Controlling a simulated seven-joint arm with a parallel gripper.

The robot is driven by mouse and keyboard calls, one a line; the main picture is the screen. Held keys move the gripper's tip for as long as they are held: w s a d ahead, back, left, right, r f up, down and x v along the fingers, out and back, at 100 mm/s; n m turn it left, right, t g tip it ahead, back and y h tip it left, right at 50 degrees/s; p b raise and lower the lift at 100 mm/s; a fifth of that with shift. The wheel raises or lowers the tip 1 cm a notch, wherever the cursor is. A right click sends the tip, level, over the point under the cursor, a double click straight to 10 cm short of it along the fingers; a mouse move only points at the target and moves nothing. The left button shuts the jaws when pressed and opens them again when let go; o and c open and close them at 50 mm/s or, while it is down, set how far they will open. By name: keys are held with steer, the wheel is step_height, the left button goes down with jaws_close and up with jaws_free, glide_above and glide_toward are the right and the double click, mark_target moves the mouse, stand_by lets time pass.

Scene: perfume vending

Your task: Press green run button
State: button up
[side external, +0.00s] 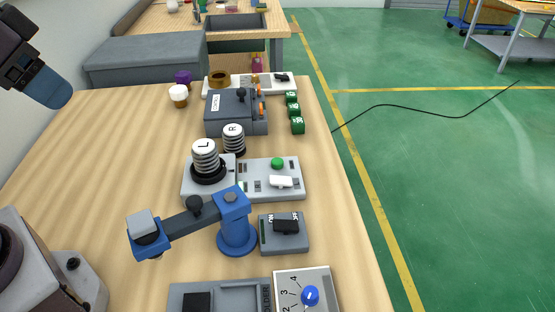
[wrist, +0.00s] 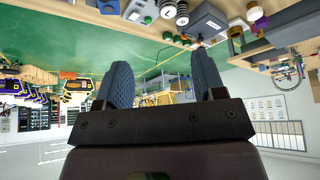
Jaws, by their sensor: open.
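A round green button (side external: 277,163) sits on a light grey panel (side external: 255,191) in the middle of the wooden table, in the side external view. My gripper (side external: 58,92) is at the upper left, raised above the table and well apart from the button. In the wrist view, the two blue fingers of my gripper (wrist: 163,82) are spread with nothing between them. The panel shows upside down, small, at the top.
A blue arm-like fixture (side external: 237,225) stands in front of the panel, beside a grey switch box (side external: 284,234). A box with a blue knob (side external: 310,295) is at the front. Green cubes (side external: 297,125) and a dark grey machine (side external: 235,113) are behind.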

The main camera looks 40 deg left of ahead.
jaws_close()
stand_by(1.4)
